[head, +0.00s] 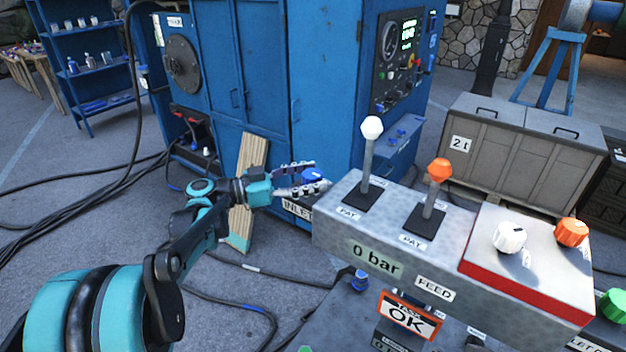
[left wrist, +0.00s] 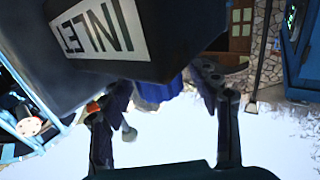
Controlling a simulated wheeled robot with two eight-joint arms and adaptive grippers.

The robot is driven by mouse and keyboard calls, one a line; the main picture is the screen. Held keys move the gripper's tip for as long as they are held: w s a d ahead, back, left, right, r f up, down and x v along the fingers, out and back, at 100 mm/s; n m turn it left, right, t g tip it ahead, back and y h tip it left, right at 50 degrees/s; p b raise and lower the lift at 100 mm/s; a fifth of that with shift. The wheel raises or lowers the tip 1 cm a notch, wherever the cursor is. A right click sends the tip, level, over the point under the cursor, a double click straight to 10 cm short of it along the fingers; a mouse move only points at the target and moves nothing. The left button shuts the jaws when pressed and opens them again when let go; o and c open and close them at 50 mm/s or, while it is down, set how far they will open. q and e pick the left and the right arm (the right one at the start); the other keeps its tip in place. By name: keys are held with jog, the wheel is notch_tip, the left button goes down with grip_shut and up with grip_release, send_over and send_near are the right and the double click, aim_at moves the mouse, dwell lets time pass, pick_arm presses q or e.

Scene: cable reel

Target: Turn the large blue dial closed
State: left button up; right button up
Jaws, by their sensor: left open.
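The large blue dial (head: 312,174) sits at the left end of the grey control console, beside the INLET label (head: 296,209). It is partly hidden by my left gripper (head: 317,175), whose fingers lie on either side of it. In the left wrist view the blue dial (left wrist: 158,90) shows between the two spread fingers, partly covered by the dark INLET block (left wrist: 130,40). My left gripper is open. I cannot tell whether a finger touches the dial. My right gripper is not in view.
The console (head: 345,225) carries a white-knobbed lever (head: 370,150), an orange-knobbed lever (head: 434,190), a white dial (head: 508,236) and an orange dial (head: 571,232). A blue cabinet (head: 270,80) stands behind. A wooden plank (head: 250,160) leans there. Cables lie on the floor.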

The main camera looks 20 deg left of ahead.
pick_arm(q)
jog(key=shift+w+d, duration=0.15)
jog(key=shift+d, duration=0.1)
jog(key=shift+c, duration=0.4)
jog(key=c, duration=1.1)
jog(key=shift+r+n+t+y, duration=0.1)
jog(key=shift+n+t+y, duration=0.2)
jog(key=shift+t, duration=0.1)
jog(key=n+t+y+p, duration=0.3)
jog(key=n+t+y, duration=0.1)
jog(key=y, duration=0.1)
jog(key=shift+d+t, duration=0.1)
jog(key=shift+t, duration=0.2)
jog(key=shift+n+t+y+p, duration=0.35)
jog(key=shift+n+t+y, duration=0.2)
jog(key=shift+n+y, duration=0.7)
jog(key=shift+n+t+y+p, duration=0.35)
jog(key=shift+n+t+y, duration=0.35)
jog(key=shift+y, duration=0.85)
jog(key=shift+n+y, duration=0.3)
jog(key=shift+n, duration=0.05)
